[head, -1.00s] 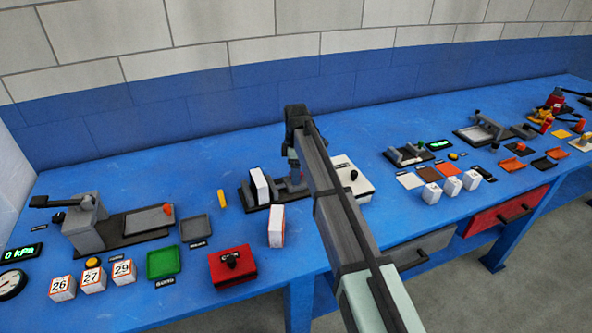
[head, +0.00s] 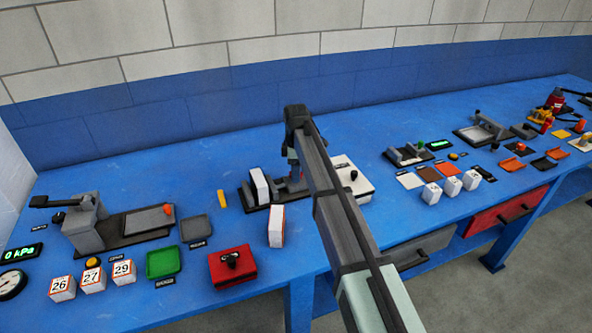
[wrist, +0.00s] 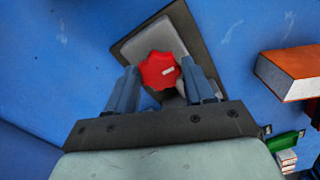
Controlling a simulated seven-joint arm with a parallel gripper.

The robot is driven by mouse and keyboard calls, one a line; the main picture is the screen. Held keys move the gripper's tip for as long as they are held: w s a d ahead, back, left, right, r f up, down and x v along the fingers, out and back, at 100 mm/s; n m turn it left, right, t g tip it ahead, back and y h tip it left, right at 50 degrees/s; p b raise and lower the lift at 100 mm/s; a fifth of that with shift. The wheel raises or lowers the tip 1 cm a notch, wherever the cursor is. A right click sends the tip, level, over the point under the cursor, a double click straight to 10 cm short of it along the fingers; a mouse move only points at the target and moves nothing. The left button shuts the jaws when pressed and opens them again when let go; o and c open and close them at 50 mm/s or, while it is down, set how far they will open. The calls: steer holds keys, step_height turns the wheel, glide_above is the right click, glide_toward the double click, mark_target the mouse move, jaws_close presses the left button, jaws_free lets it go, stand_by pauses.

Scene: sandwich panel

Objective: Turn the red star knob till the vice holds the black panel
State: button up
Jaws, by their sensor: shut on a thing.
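The red star knob (wrist: 155,68) shows in the wrist view with a pale mark on its face. It sits over a grey block of the vice (wrist: 134,48) on a dark base. My gripper (wrist: 160,75) is shut on the knob, one finger on each side. In the head view, the vice base (head: 247,199) is partly hidden by my arm. A panel with a white face (head: 260,186) stands upright at the vice, left of my gripper. I cannot make out a black panel or whether the vice jaws touch the standing panel.
A second white panel with orange edges (head: 276,226) stands in front of the vice. Bare blue table lies behind the vice.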

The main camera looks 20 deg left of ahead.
steer(key=m, duration=1.9)
steer(key=shift+m, duration=0.3)
steer(key=m, duration=0.6)
steer(key=shift+m, duration=0.3)
stand_by(0.3)
steer(key=o, duration=1)
steer(key=shift+r, duration=0.15)
